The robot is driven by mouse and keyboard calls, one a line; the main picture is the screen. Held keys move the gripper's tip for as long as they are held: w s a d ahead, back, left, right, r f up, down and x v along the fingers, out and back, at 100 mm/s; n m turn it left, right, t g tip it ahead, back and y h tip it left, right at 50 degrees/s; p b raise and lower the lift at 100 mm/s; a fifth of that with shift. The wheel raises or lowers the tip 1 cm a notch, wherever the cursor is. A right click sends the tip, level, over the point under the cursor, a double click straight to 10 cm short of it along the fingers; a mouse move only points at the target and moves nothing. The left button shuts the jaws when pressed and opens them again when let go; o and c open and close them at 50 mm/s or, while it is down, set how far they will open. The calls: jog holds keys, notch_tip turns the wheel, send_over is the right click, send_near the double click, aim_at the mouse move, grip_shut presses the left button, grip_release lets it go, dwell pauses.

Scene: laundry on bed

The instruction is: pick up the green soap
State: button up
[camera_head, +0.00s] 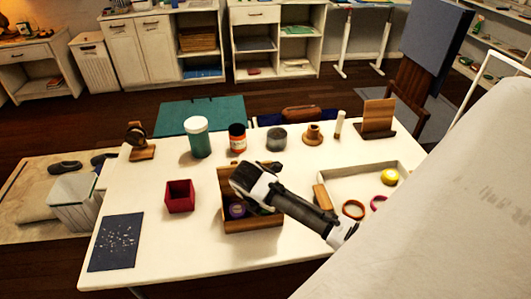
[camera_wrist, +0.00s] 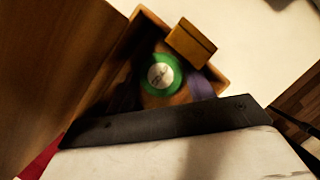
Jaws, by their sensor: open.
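The green soap (camera_wrist: 160,75) is a round green disc with a white label, seen in the wrist view inside an open wooden box (camera_wrist: 218,84). Purple material (camera_wrist: 198,84) lies beside it in the box. In the head view, the wooden box (camera_head: 255,225) stands near the table's front middle, with a purple round thing (camera_head: 237,210) in it; the green soap cannot be made out there. My gripper (camera_head: 248,188) is over the box and hides part of its inside. It is open, with nothing seen between the fingers.
A red square box (camera_head: 179,196) stands left of the wooden box. A white tray (camera_head: 360,168) with a yellow round item (camera_head: 389,177) is to the right.

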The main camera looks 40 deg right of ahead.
jog(key=shift+d+f, duration=0.1)
jog(key=shift+f, duration=0.25)
jog(key=c, duration=0.6)
jog(key=shift+r, duration=0.1)
jog(key=shift+c, duration=0.2)
